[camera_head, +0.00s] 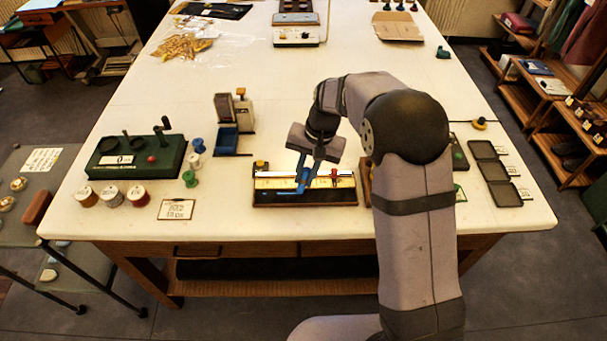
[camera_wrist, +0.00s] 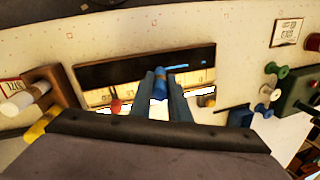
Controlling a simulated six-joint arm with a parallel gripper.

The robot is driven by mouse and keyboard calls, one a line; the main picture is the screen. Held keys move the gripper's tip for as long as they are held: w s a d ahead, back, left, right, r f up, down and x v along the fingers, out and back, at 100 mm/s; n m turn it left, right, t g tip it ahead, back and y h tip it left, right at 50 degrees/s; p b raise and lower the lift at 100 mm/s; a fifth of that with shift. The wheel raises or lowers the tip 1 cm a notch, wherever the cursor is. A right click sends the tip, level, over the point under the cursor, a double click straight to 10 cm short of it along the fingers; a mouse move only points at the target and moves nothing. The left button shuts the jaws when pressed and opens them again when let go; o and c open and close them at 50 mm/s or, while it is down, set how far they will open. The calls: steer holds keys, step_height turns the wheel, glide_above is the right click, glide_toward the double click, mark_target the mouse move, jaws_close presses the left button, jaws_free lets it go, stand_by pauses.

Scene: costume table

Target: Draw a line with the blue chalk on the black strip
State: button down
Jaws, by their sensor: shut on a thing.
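The black strip (camera_head: 322,198) lies on a tray-like board near the table's front edge. It is also a long dark band in the wrist view (camera_wrist: 110,72). My gripper (camera_head: 303,185) is over the strip, pointing down. In the wrist view its two fingers (camera_wrist: 160,88) are shut on the blue chalk (camera_wrist: 160,84), whose end is at the strip. I cannot tell whether the chalk touches the strip. A pale blue streak (camera_wrist: 190,67) runs on the strip to the chalk's right in the wrist view. My fingers partly hide the chalk in the head view.
A pale ruler-like bar (camera_head: 275,181) lies along the strip's far side, with a red knob (camera_head: 334,174). A green box (camera_head: 137,157), spools (camera_head: 190,179) and a blue bin (camera_head: 228,141) stand left. Dark trays (camera_head: 495,175) lie right. The table behind is mostly clear.

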steer(key=shift+s+d+f, duration=0.15)
steer(key=shift+d, duration=0.15)
steer(key=shift+d, duration=0.8)
steer(key=shift+d, duration=0.3)
steer(key=shift+d+r, duration=0.2)
steer(key=shift+d, duration=0.5)
stand_by(0.3)
steer(key=shift+d, duration=0.25)
steer(key=shift+d, duration=0.7)
steer(key=shift+d+f+p, duration=0.1)
steer(key=shift+d+p, duration=0.05)
steer(key=shift+p, duration=0.15)
steer(key=shift+d, duration=0.9)
